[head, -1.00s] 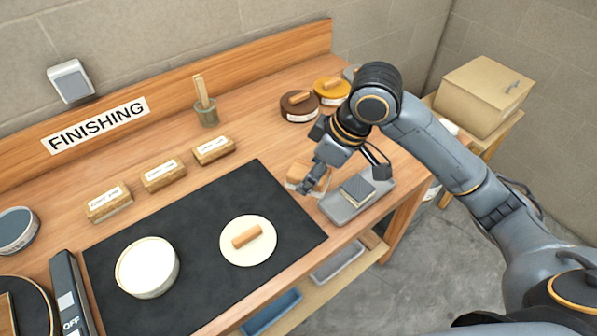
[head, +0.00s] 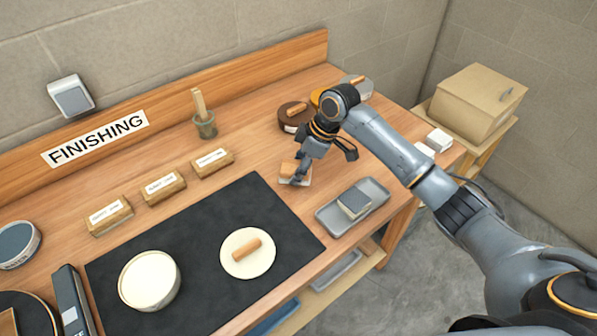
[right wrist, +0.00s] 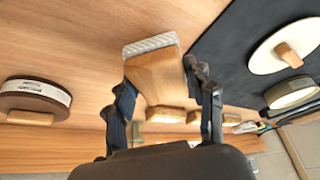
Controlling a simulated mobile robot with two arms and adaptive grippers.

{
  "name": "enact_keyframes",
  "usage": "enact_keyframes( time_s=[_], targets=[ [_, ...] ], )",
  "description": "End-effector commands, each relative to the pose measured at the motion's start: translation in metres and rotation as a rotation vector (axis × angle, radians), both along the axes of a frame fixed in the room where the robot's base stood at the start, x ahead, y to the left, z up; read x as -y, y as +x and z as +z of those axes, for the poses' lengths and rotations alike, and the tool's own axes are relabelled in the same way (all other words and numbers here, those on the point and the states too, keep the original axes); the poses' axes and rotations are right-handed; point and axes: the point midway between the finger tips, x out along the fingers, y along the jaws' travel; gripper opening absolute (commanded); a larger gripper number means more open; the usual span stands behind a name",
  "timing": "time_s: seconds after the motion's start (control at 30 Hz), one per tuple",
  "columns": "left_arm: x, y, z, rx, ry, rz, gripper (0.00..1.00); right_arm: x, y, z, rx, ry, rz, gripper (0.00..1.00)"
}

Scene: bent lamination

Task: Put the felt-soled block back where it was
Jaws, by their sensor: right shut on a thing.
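My right gripper (head: 299,174) is shut on a wooden block (head: 289,169), between the black mat and the grey tray. In the right wrist view the block (right wrist: 157,78) sits between the two fingers, with a pale ribbed sole (right wrist: 150,44) at its far end. The block is at or just above the bench top; I cannot tell whether it touches. Several similar wooden blocks with labels stand in a row behind the mat, the nearest to my gripper being the right one (head: 213,164). My left gripper is not in view.
The grey tray (head: 327,222) holds a dark grey block (head: 354,204). The black mat (head: 215,215) carries a white bowl (head: 149,281) and a cream disc (head: 236,263) with a wooden piece. A brown round tin (head: 292,124) stands behind my gripper. Bench between the labelled row and gripper is clear.

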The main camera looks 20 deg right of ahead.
Motion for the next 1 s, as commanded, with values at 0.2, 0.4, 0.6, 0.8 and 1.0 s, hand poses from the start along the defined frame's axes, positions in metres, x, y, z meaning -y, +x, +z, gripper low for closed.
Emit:
enact_keyframes(
  time_s=[0.2, 0.4, 0.6, 0.8, 1.0],
  targets=[
    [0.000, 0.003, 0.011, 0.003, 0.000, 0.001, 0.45, 0.002, 0.006, -0.018, -0.005, 0.000, 0.001, 0.29],
    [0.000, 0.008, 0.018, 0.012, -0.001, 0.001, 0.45, 0.002, 0.007, -0.039, 0.000, -0.001, 0.000, 0.29],
    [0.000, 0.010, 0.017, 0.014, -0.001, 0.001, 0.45, 0.002, 0.007, -0.040, 0.002, -0.001, -0.001, 0.29],
    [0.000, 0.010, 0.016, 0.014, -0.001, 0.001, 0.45, 0.002, 0.007, -0.043, 0.001, 0.000, 0.000, 0.62],
    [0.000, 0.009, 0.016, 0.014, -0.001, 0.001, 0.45, 0.002, 0.007, -0.043, 0.001, 0.000, 0.000, 0.77]
  ],
)
